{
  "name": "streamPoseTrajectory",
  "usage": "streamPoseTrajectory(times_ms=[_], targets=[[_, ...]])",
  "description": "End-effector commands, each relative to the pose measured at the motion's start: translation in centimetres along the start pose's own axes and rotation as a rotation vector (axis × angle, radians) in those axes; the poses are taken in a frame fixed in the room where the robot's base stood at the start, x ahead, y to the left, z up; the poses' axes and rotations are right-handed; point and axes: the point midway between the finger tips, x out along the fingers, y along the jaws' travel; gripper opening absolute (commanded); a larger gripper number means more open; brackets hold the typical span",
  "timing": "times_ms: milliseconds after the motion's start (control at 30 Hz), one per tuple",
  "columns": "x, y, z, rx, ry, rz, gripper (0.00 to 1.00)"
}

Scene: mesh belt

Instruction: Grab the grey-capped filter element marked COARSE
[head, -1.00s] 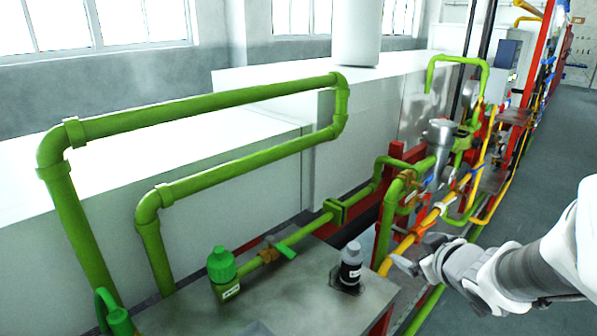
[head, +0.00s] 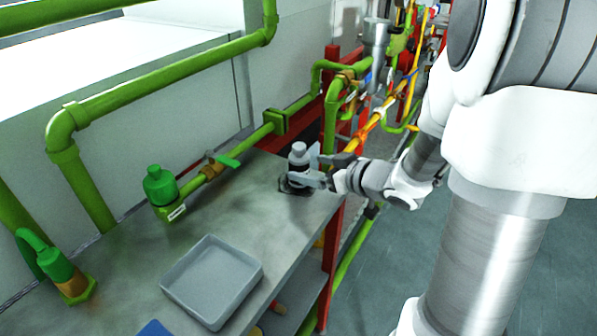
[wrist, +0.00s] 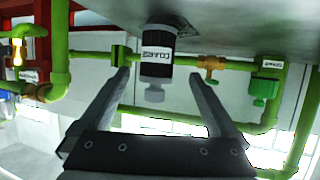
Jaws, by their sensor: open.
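The grey-capped filter element (head: 298,157) has a dark body and stands upright on the grey bench top in the head view. In the wrist view, which is upside down, the filter element (wrist: 156,62) shows a white label that appears to read COARSE, with its grey cap pointing down in the picture. My gripper (head: 316,166) is open at the element's right side. In the wrist view its two fingers are spread to either side of the element, with gaps visible between them and it. I cannot tell how far the fingertips reach past it.
A green-capped unit (head: 161,187) with a small label stands left on the bench (head: 262,208), joined to green piping. A grey tray (head: 172,287) lies toward the front. Green pipes run behind the element, and a red post (head: 331,235) stands at the bench's right edge.

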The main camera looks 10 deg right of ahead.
Motion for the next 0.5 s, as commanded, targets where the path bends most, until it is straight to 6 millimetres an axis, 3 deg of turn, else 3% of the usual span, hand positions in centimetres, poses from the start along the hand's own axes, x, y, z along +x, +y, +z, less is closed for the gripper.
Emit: streamPoseTrajectory(times_ms=[100,333,500], targets=[[2.0,-0.1,0.2,-0.002,0.0,-0.002,0.96],[3.5,0.1,0.0,-0.002,0.0,0.0,0.96],[6.1,0.4,-0.2,-0.003,0.001,-0.001,0.96]])
